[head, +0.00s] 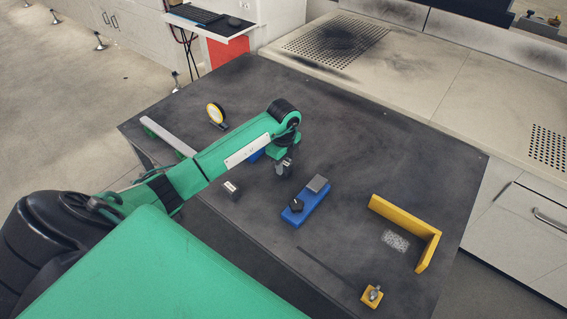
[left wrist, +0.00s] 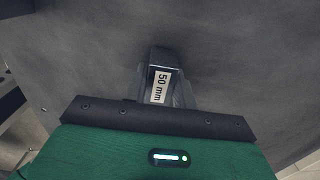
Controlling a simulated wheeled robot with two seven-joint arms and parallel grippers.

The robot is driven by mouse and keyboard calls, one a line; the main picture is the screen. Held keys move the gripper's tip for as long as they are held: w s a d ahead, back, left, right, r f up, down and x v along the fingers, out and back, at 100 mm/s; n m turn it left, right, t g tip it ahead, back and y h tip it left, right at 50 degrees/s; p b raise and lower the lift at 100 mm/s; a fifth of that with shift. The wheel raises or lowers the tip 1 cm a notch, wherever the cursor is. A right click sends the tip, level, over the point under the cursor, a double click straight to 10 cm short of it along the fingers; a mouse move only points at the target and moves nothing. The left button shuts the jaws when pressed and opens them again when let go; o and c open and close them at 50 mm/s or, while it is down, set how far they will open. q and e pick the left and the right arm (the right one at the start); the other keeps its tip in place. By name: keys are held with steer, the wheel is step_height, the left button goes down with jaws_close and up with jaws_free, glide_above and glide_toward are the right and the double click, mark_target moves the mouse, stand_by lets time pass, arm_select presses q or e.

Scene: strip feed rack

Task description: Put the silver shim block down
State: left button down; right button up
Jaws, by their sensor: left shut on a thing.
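My left gripper (head: 284,168) is shut on the silver shim block (left wrist: 164,60), above the dark table left of the blue fixture. In the left wrist view the block is dark grey with a white "50 mm" label, between the fingers. In the head view the block is small and partly covered by the fingers. Whether it touches the table is hard to tell. My right gripper is not in view.
A labelled dark block (head: 231,191) stands to the left. A blue fixture (head: 305,204) with a black knob and a grey plate (head: 318,184) is close right.

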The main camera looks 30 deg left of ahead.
arm_select(q)
steer(key=shift+f, duration=0.1)
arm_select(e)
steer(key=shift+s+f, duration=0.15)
arm_select(q)
steer(key=c, duration=1.4)
jaws_free()
steer(key=shift+o, duration=1.4)
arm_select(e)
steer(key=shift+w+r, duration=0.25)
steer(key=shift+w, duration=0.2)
arm_select(q)
steer(key=shift+r, duration=0.55)
step_height(320, 180, up, 5)
steer(key=shift+r+b, duration=0.1)
steer(key=shift+b, duration=0.2)
step_height(320, 180, up, 6)
steer(key=shift+f, duration=0.1)
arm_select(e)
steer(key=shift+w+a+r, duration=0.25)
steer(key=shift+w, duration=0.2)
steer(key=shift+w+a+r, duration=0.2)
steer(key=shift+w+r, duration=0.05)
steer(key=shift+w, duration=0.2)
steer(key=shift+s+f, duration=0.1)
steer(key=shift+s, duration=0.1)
